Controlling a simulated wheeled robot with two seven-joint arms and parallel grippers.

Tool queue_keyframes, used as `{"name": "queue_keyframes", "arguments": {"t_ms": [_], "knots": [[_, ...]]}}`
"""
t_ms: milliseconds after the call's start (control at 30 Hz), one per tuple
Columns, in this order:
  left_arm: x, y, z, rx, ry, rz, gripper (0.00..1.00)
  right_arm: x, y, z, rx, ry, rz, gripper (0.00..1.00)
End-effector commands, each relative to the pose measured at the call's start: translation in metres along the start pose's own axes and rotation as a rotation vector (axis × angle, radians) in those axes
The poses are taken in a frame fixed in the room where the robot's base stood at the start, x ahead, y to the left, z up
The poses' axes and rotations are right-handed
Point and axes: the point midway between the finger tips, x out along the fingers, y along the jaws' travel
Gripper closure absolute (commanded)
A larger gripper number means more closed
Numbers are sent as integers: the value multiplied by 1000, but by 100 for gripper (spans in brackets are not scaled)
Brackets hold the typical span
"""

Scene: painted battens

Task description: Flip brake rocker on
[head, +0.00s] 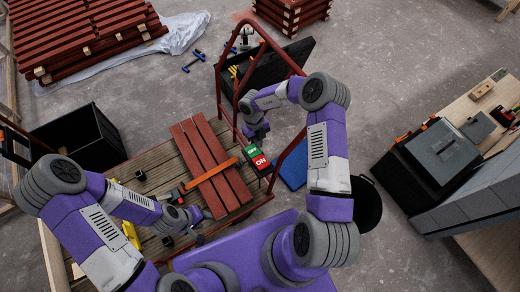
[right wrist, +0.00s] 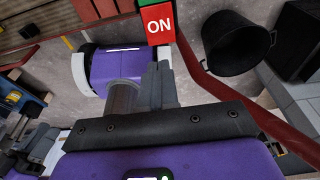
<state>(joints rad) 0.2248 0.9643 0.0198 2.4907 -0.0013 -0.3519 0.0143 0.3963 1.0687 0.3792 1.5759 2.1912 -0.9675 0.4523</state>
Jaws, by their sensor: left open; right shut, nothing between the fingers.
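The brake rocker (head: 256,156) sits on the red rail of the cart, with a green half at the upper left and a red half marked ON at the lower right. In the right wrist view the red ON half (right wrist: 159,24) is at the top, just beyond my fingertips, with a sliver of green above it. My right gripper (head: 259,132) is shut and empty, close above the green half in the head view; I cannot tell whether it touches. Its fingers (right wrist: 160,78) point towards the red half in the wrist view. My left gripper (head: 197,230) is open over the cart's deck.
Red battens (head: 212,165) lie on the wooden cart deck under an orange clamp bar (head: 212,173). A black bucket (right wrist: 234,43) stands right of the rocker. A black crate (head: 82,138) is at the left, a grey toolbox (head: 440,150) at the right. Red rails surround the rocker.

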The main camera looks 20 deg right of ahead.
Motion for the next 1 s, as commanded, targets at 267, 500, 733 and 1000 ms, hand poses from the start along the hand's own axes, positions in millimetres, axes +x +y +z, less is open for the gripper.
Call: {"name": "queue_keyframes", "arguments": {"t_ms": [267,500,733,1000], "knots": [[15,-6,-1,0,0,0,57,61,0,0,0,4,1,100],[26,-10,-1,0,0,0,57,106,0,0,-1,2,0,100],[30,-11,-1,0,0,0,57,126,-1,0,1,0,-1,100],[30,-11,-1,0,0,0,57,128,0,0,0,0,-1,100]]}}
